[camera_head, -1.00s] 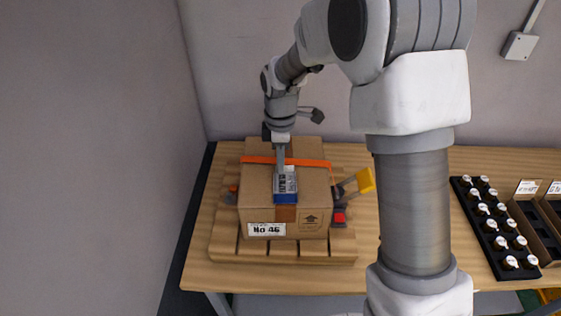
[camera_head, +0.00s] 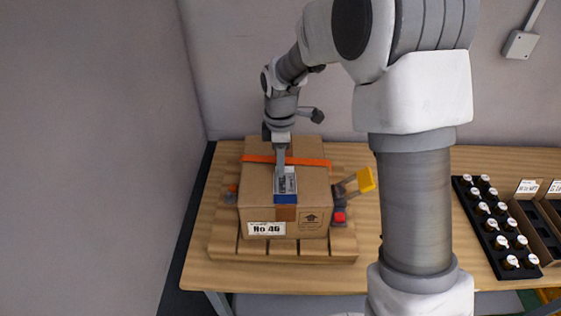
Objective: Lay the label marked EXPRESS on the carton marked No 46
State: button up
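The carton marked No 46 (camera_head: 312,200) sits on a slatted wooden pallet on the table, with its number on a white sticker on the front face. A label with a blue band (camera_head: 286,190) lies on or just above the carton's top, over the brown tape; its print is too small to read. My gripper (camera_head: 281,172) points down at the label's far end. Its fingers look narrow from here, and I cannot tell whether they hold the label or only touch it.
An orange strap (camera_head: 310,162) crosses the carton's top behind the label. A yellow-handled clamp (camera_head: 357,183) stands at the carton's right side. The pallet (camera_head: 270,250) shows in front. A black rack (camera_head: 495,225) of small white-capped bottles stands far right.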

jog(key=shift+o, duration=0.2)
notch_tip(320, 180, up, 17)
jog(key=s+d+r+m+t+b, duration=0.1)
jog(key=s+d+r+m+t, duration=0.25)
jog(key=s+d+m, duration=0.7)
jog(key=s+d+f+m+t, duration=0.1)
jog(key=s+f+m, duration=0.1)
jog(key=s, duration=0.4)
jog(key=s+d+f+m+t, duration=0.1)
jog(key=s+d+m, duration=0.1)
jog(key=s+m, duration=0.3)
jog(key=shift+s+f+b, duration=0.35)
jog(key=shift+s+f, duration=0.05)
jog(key=shift+s, duration=0.65)
jog(key=shift+m, duration=0.25)
